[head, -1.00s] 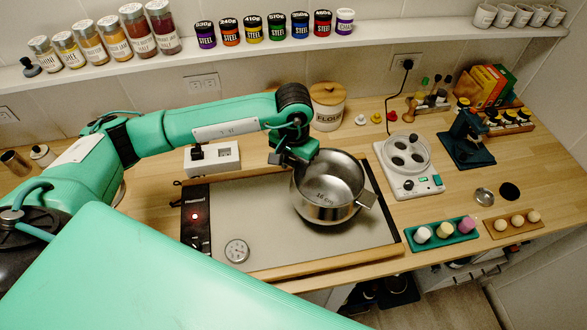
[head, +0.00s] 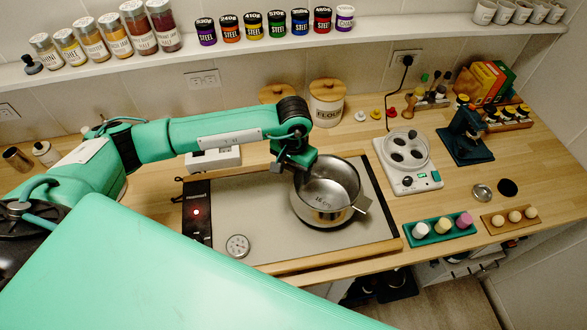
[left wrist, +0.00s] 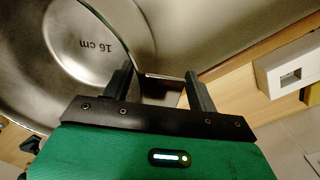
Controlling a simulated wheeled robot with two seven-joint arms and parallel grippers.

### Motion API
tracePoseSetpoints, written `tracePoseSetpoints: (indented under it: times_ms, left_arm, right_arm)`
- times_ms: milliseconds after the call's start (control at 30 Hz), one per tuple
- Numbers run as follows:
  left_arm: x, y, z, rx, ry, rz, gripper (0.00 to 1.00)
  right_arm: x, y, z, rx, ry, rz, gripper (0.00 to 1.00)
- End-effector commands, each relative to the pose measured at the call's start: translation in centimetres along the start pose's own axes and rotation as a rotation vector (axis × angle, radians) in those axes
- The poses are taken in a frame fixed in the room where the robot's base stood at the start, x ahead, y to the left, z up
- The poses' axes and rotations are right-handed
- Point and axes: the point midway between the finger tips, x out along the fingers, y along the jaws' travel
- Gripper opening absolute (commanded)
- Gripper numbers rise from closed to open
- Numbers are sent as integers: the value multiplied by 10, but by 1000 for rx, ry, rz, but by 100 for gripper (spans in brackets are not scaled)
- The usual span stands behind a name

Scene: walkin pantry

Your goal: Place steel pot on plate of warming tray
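The steel pot (head: 325,200) is upright over the right half of the warming tray's grey plate (head: 265,225), with a dark shadow close under it. I cannot tell whether its base touches the plate. The pot's inside, marked "16 cm", also shows in the left wrist view (left wrist: 60,60). One handle (head: 363,206) sticks out free at the pot's right. My left gripper (head: 296,165) is at the opposite, upper-left rim. My right gripper is out of view.
The tray's black control strip (head: 197,222) has a lit red light. A round dial (head: 237,246) lies on the plate's front left. A white hot plate device (head: 408,160) and a teal holder (head: 440,231) stand to the right. A flour canister (head: 326,103) stands behind.

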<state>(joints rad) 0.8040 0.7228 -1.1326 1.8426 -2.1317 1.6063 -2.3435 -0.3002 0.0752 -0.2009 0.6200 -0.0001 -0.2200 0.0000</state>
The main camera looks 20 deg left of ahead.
Motion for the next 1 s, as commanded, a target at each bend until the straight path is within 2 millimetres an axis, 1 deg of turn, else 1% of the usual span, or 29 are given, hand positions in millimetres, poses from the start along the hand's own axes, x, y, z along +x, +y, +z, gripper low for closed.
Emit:
tracePoseSetpoints:
  times_ms: [167,267,300,333,467,600,800,900,1000]
  left_arm:
    - [-1,0,0,0,0,0,59]
    - [-6,0,0,0,0,0,59]
    - [-6,0,-1,0,3,0,59]
    - [-10,0,-1,1,3,0,59]
    - [-32,0,-2,1,6,0,59]
    - [-62,0,-2,1,7,0,59]
    - [-97,0,-1,1,4,-1,59]
    - [-110,0,-1,0,2,0,59]
    - [-118,0,-1,0,2,0,59]
  right_arm:
    - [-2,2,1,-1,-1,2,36]
    - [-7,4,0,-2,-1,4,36]
    - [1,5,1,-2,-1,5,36]
    - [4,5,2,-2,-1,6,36]
    - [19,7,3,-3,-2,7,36]
    - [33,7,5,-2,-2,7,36]
    - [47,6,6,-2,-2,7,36]
    - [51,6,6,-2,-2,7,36]
    - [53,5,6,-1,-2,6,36]
